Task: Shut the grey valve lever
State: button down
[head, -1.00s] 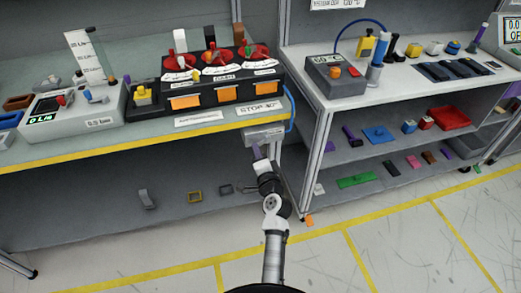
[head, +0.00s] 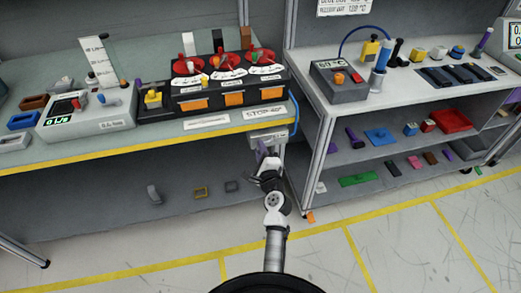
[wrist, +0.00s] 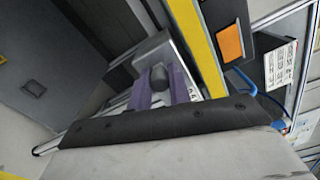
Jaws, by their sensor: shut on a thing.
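A grey valve box (head: 266,136) hangs under the front edge of the left bench and also shows in the wrist view (wrist: 152,48). My gripper (head: 264,155) is at its underside, low in front of the bench.
The bench's yellow front edge (head: 150,149) runs just above my gripper. A blue hose (head: 296,112) rises beside the box. A grey console (head: 85,122) with a lit flow display stands on the bench. A white shelf post (head: 322,150) is close on the right. The floor in front is clear.

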jog(key=shift+d, duration=0.1)
jog(key=c, duration=1.3)
grip_release()
